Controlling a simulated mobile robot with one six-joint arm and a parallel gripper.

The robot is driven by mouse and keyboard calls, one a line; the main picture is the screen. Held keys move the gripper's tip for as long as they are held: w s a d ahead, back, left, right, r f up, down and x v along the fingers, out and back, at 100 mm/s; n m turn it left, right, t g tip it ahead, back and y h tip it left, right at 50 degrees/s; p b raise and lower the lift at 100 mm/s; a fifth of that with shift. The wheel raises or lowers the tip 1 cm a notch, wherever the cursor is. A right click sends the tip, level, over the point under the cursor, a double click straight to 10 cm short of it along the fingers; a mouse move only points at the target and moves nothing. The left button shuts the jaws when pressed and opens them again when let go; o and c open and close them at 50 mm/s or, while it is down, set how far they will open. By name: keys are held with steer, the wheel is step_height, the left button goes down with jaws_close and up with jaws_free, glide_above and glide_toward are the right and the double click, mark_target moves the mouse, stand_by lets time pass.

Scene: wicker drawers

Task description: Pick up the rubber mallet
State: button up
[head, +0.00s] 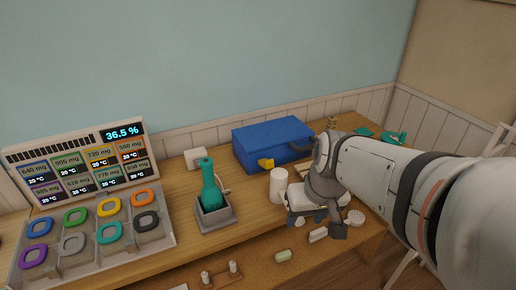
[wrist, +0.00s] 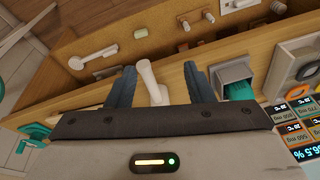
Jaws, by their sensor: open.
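What looks like the rubber mallet is a pale, stick-like piece (wrist: 151,82) with a rounded end, seen in the wrist view between my two fingers. Its lower part is hidden behind my gripper's palm. My gripper (wrist: 157,87) is open, with a blue-grey finger on either side of the piece and gaps at both sides. In the head view, my gripper (head: 319,222) is over the front of the wooden bench, and the arm hides much there. A white cylinder (head: 279,186) stands just left of it; I cannot tell whether it belongs to the mallet.
A blue case (head: 272,142) stands behind my gripper. A teal bottle (head: 210,184) sits in a grey holder (head: 215,218) to the left. A scale display (head: 82,160) and tray of coloured rings (head: 92,236) are farther left. Small pale items (wrist: 93,55) lie near the front.

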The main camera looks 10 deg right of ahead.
steer(key=w+f+y, duration=0.1)
steer(key=w+f, duration=0.1)
steer(key=w, duration=0.3)
steer(key=w+d+f+b, duration=0.1)
steer(key=w+f, duration=0.1)
steer(key=w, duration=0.3)
steer(key=w+d+f+n+t+y+b, duration=0.1)
steer(key=w+f, duration=0.1)
steer(key=w, duration=0.3)
steer(key=shift+w+d+f+y, duration=0.1)
steer(key=shift+w+f+y, duration=0.05)
steer(key=shift+f+y, duration=0.2)
steer(key=x, duration=0.8)
steer(key=shift+w+d, duration=0.2)
steer(key=shift+w, duration=0.05)
steer(key=shift+c, duration=0.5)
steer(key=shift+r, duration=0.1)
jaws_close()
